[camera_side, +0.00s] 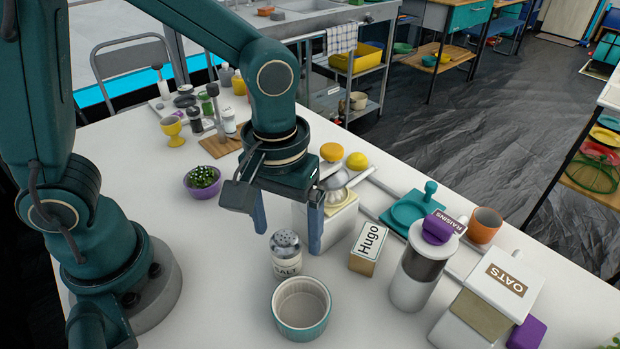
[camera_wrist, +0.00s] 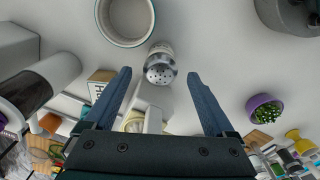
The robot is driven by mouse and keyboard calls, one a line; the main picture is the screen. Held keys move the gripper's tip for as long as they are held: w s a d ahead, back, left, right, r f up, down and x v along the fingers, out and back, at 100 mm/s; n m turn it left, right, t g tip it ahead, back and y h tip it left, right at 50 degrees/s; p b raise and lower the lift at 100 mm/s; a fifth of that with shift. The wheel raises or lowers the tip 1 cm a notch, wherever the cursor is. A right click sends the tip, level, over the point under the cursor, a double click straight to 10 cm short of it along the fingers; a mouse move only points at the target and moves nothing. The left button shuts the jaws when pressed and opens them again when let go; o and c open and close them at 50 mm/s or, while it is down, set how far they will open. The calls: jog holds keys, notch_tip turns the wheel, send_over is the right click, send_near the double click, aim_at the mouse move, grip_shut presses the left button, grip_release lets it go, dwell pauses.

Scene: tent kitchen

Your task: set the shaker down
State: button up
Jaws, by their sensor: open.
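The shaker (camera_side: 286,254) is a clear-bodied salt shaker with a perforated metal top and a "SALT" label. It stands upright on the white table, just behind the teal ramekin. It also shows in the wrist view (camera_wrist: 160,68), beyond the fingertips and between their lines. My gripper (camera_side: 288,238) is open and empty, with its blue fingers pointing down above and behind the shaker. In the wrist view my gripper (camera_wrist: 158,75) has its two fingers wide apart, with nothing between them.
The teal ramekin (camera_side: 301,327) stands close in front of the shaker. A purple plant pot (camera_side: 204,190) is at the left. The table between pot and shaker is clear.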

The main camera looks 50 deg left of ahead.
aim_at(287, 255)
jog(key=shift+s+d+f, duration=0.15)
jog(key=shift+s+f, duration=0.1)
jog(key=shift+f, duration=2.55)
grip_shut()
jog(key=shift+r, duration=0.1)
